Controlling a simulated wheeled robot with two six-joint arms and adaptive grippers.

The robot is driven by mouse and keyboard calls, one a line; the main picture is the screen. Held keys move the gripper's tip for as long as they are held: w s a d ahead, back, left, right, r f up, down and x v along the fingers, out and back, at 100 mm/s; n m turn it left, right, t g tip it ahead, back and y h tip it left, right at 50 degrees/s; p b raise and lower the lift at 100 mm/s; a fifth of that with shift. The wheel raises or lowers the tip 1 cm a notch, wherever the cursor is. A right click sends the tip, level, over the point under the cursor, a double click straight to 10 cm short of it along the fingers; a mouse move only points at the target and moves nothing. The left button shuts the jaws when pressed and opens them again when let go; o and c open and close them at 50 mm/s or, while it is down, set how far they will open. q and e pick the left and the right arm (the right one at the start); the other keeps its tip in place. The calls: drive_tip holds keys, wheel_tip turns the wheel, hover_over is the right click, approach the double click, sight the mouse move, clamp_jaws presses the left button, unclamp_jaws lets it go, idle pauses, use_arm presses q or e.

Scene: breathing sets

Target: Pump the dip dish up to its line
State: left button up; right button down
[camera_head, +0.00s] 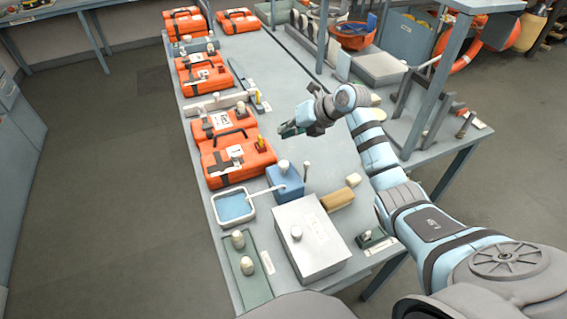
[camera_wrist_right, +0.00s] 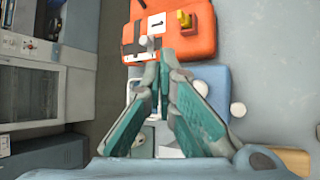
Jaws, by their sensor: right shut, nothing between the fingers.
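The dip dish (camera_head: 214,207) is a shallow white-rimmed tray with blue liquid in it, near the table's left edge. No line can be made out on it. A blue pump box (camera_head: 287,186) stands right of it, with a pale knob on top and a white spout reaching toward the dish. The box also shows in the right wrist view (camera_wrist_right: 212,78), partly behind the fingers. My right gripper (camera_head: 287,130) is shut and empty, above the table beyond the pump, apart from it. Its fingers (camera_wrist_right: 160,66) hide most of the dish in the wrist view. My left gripper is not in view.
Orange cases (camera_head: 238,158) line the left side behind the dish. A grey lidded box (camera_head: 318,248), a wooden block (camera_head: 337,199) and a green tray (camera_head: 243,285) with pale knobs stand nearer. The table middle beyond the pump is fairly clear. Shelf posts (camera_head: 437,85) stand right.

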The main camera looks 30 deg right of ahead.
drive_tip(key=f, duration=0.1)
drive_tip(key=f+b, duration=0.1)
drive_tip(key=f, duration=0.1)
drive_tip(key=shift+w+f, duration=0.25)
drive_tip(key=shift+w, duration=0.1)
drive_tip(key=b, duration=0.5)
hover_over(286, 162)
wheel_tip(286, 162, down, 4)
drive_tip(key=shift+f, duration=0.25)
drive_tip(key=shift+w+f, duration=0.15)
drive_tip(key=shift+f, duration=0.35)
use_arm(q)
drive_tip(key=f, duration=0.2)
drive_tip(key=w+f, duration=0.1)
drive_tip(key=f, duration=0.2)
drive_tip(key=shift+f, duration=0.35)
use_arm(e)
drive_tip(key=shift+r, duration=0.15)
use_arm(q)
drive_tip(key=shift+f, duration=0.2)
use_arm(e)
drive_tip(key=shift+f, duration=0.45)
